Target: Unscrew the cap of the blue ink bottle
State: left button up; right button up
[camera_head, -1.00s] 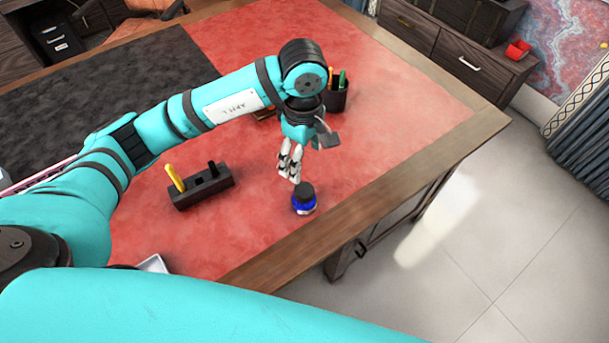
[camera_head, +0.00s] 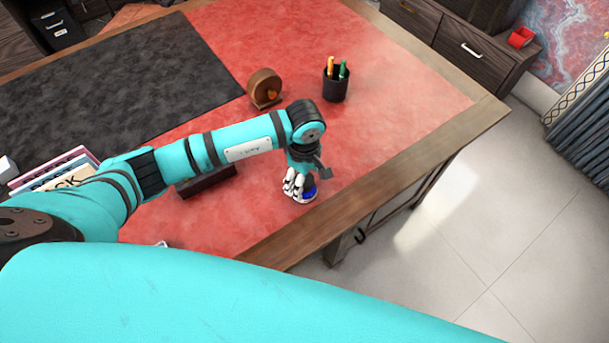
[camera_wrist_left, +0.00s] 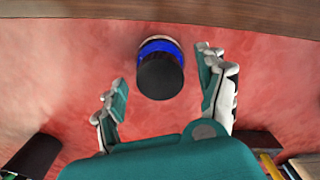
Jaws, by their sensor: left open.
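The blue ink bottle (camera_head: 309,194) stands upright on the red desk top near the front edge, partly hidden behind my left gripper in the head view. In the left wrist view the bottle's black cap (camera_wrist_left: 160,76) faces the camera, with blue glass (camera_wrist_left: 160,46) showing behind it. My left gripper (camera_head: 298,192) is low over the bottle. In the left wrist view its two fingers (camera_wrist_left: 163,92) are spread, one on each side of the cap, and no contact shows. The cap lies slightly beyond the fingertips. My right gripper is not in view.
The wooden desk edge (camera_head: 345,210) runs close by the bottle. A black pen cup (camera_head: 335,87) and a round wooden object (camera_head: 264,88) stand farther back. A dark holder (camera_head: 206,183) is partly behind my left arm. Books (camera_head: 55,170) lie at left.

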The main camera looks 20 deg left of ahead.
pick_arm(q)
jog(key=c, duration=1.3)
jog(key=shift+o, duration=0.2)
